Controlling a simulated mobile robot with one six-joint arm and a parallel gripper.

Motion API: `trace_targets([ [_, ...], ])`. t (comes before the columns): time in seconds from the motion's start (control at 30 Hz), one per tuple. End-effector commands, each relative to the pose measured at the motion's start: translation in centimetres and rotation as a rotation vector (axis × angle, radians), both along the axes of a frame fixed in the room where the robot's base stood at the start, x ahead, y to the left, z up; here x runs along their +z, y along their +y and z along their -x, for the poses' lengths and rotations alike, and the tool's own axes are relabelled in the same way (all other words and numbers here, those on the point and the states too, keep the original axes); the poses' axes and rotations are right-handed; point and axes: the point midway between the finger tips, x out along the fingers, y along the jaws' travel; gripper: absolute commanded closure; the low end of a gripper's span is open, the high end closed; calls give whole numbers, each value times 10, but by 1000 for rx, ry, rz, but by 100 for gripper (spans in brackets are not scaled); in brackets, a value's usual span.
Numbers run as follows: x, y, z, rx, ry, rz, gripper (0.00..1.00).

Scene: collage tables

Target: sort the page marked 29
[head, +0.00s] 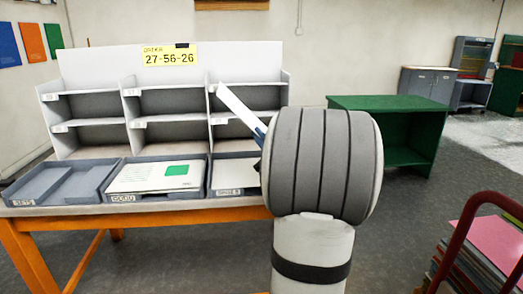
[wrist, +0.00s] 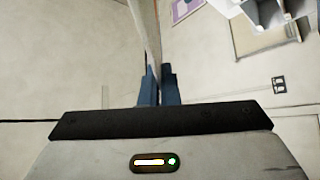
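A thin white page (head: 239,107) is held tilted in the air in front of the right column of the pigeonhole rack (head: 128,124). My gripper (head: 260,132) is shut on its lower end; its blue fingers are mostly hidden behind my arm in the head view. In the wrist view the page (wrist: 150,35) stands edge-on between the two blue fingertips (wrist: 159,87). No number on the page can be read. The rack's compartments look empty, with small labels too small to read. A yellow sign (head: 168,57) above reads 27-56-26.
Three grey trays stand on the table's front: an empty-looking left one (head: 62,198) labelled SETS, a middle one (head: 150,197) holding white sheets with a green patch, and a right one (head: 232,191) with white sheets, partly behind my arm. A green shelf (head: 385,104) and a red-railed cart (head: 466,215) stand right.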

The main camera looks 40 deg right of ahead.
Motion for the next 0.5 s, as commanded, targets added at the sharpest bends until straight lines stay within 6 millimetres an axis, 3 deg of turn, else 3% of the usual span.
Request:
trace_targets([
  [0.37, 1, 0, 0, 0, 28, 45, 100],
  [0.5, 0, -1, 1, -3, 103, 173, 100],
])
